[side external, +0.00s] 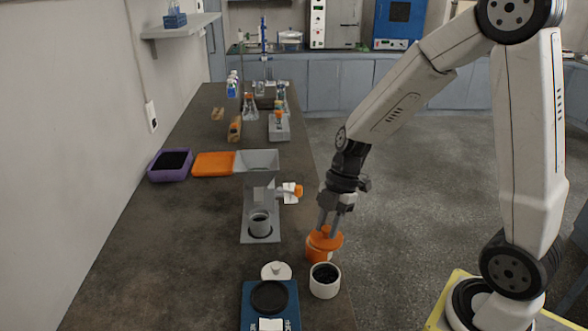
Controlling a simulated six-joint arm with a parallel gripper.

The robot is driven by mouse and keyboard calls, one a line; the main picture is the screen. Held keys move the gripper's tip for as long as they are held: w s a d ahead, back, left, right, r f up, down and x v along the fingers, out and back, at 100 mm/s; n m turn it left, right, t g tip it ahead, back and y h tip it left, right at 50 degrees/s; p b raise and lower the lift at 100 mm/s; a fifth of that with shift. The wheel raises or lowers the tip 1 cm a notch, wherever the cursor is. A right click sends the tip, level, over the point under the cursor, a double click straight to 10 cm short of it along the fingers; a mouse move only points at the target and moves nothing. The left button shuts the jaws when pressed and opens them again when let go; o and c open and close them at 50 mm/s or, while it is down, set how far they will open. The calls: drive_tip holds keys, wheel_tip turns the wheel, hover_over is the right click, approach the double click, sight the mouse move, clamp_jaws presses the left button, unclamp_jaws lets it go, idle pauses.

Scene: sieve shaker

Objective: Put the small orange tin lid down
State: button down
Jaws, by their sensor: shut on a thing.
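My gripper (328,228) is shut on the small orange tin lid (326,241), holding it by its top knob, with the disc facing down. Directly below is an orange tin (316,256) near the right edge of the bench. The lid overlaps the tin's top in this view and hides its mouth. I cannot tell whether the lid touches the tin or hangs just above it.
A white open tin (325,291) with dark contents stands in front, beside a white lid (276,271) and a blue scale (257,317). A grey hopper stand (258,163) is to the left. Purple (154,174) and orange (212,164) trays lie farther back. The bench's left side is clear.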

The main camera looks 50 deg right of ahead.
idle(0.3)
drive_tip(key=shift+s+d+r, duration=0.3)
drive_tip(key=shift+s+r, duration=0.05)
drive_tip(key=shift+s, duration=0.05)
drive_tip(key=s+d+r, duration=0.4)
drive_tip(key=s, duration=0.3)
drive_tip(key=shift+r, duration=0.3)
drive_tip(key=w+d+f, duration=0.1)
drive_tip(key=w+f, duration=0.8)
drive_tip(key=w, duration=0.4)
drive_tip(key=shift+d+f, duration=0.2)
drive_tip(key=shift+d, duration=0.1)
drive_tip(key=shift+w, duration=0.15)
